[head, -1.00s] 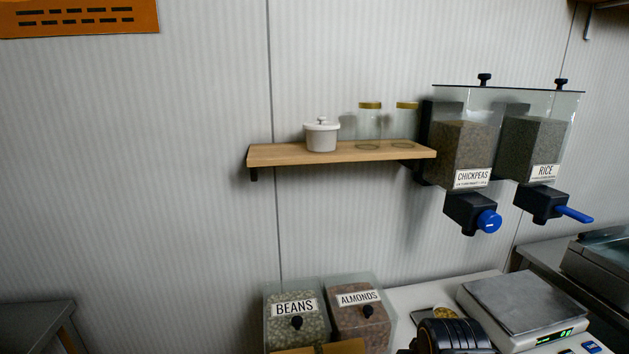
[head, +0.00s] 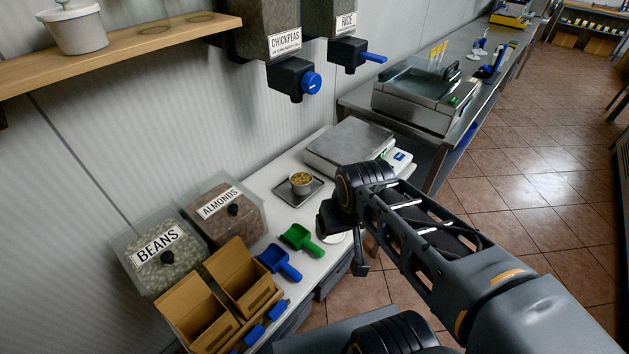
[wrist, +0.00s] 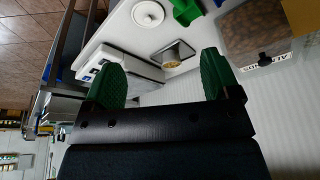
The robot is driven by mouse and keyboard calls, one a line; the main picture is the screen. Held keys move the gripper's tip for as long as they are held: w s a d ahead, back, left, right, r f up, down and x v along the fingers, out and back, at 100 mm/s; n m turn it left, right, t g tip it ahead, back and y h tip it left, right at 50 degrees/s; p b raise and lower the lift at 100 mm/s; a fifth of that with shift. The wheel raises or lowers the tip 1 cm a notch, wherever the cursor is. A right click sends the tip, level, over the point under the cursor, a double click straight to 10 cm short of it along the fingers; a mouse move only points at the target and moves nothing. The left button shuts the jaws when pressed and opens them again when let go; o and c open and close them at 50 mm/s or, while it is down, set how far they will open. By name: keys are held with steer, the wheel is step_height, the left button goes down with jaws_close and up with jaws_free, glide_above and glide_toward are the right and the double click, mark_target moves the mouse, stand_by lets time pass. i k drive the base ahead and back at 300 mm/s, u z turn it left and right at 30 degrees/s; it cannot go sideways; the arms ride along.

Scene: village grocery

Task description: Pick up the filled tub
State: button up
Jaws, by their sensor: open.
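The filled tub (head: 301,181) is small and holds yellowish pieces. It stands upright on a dark square tray (head: 285,193) on the white counter, in front of the scale. It also shows in the wrist view (wrist: 172,60), past the fingertips and between them in the picture. My gripper (wrist: 160,80) is open and empty, with green finger pads, apart from the tub. In the head view my gripper is to the right of the tub and its fingers are mostly hidden by its dark body.
A scale (head: 350,146) stands behind the tub. A green scoop (head: 301,239), a blue scoop (head: 279,262) and a white round lid (head: 333,237) lie nearer. Bins of beans (head: 160,250) and almonds (head: 225,212) stand left. Dispensers (head: 293,77) hang above.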

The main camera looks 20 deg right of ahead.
mark_target(301, 180)
steer(key=u, duration=4.3)
steer(key=k, duration=1.75)
steer(key=z, duration=0.8)
